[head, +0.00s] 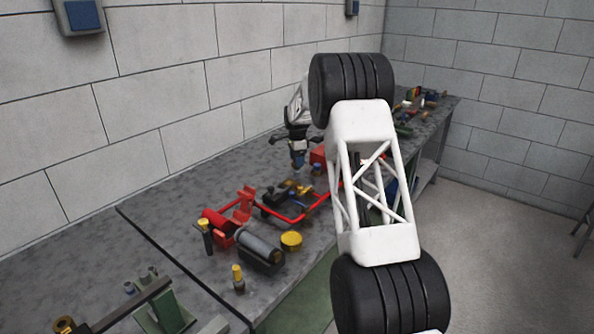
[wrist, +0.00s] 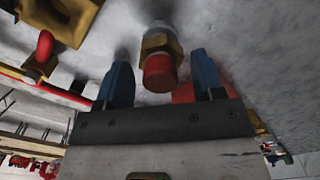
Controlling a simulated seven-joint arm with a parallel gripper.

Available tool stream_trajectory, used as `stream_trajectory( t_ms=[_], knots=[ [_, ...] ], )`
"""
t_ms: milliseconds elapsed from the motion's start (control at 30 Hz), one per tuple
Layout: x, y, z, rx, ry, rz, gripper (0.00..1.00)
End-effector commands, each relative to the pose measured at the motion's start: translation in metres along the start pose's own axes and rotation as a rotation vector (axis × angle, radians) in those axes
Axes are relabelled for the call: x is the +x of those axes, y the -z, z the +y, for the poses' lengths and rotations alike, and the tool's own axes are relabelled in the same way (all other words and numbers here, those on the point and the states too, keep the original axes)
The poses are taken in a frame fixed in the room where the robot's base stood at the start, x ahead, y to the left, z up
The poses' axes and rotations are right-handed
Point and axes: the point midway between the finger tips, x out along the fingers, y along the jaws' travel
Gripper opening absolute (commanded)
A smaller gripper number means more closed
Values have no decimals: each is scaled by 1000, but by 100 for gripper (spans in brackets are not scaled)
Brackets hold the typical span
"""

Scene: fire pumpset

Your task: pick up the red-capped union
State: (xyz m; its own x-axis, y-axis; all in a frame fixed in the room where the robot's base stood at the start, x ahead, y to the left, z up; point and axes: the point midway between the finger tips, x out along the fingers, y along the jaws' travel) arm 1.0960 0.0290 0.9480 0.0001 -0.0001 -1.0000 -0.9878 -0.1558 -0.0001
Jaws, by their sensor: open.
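The red-capped union (wrist: 159,68) shows in the wrist view, with a red cap end toward me, a brass hex collar and a pale end beyond. My gripper (wrist: 162,80) is open, its two blue fingers apart to the left and right of the union. The union lies in line with the gap between them; I cannot tell how deep it sits between the fingers, and neither visibly touches it. In the head view my gripper (head: 298,158) is small, pointing down over the far part of the bench. I cannot pick out the union there for certain.
The grey bench (head: 130,225) runs along a block wall. A red pipe frame (head: 290,216), a dark cylinder (head: 261,250) and a yellow round part (head: 291,240) stand nearer. A red block (head: 318,155) is beside my gripper. A brass fitting (wrist: 58,18) is at the wrist view's upper left.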

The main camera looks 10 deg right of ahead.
Motion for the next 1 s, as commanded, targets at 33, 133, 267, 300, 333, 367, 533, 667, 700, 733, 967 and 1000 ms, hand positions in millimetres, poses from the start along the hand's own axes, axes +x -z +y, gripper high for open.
stream_trajectory(
  t_ms=[33,133,267,300,333,367,533,667,700,733,967,1000],
  knots=[
    [0,0,0,0,0,0,62],
    [0,0,0,0,0,0,62],
    [0,0,0,0,0,0,62],
    [0,0,0,0,0,0,62],
    [0,0,0,0,0,0,59],
    [0,0,0,0,0,0,54],
    [0,0,0,0,0,0,28],
    [0,0,0,0,0,0,8],
    [0,0,0,0,0,0,2],
    [0,0,0,0,0,0,0],
    [-1,0,0,0,1,0,0],
    [-1,0,0,0,1,0,0]
  ],
)
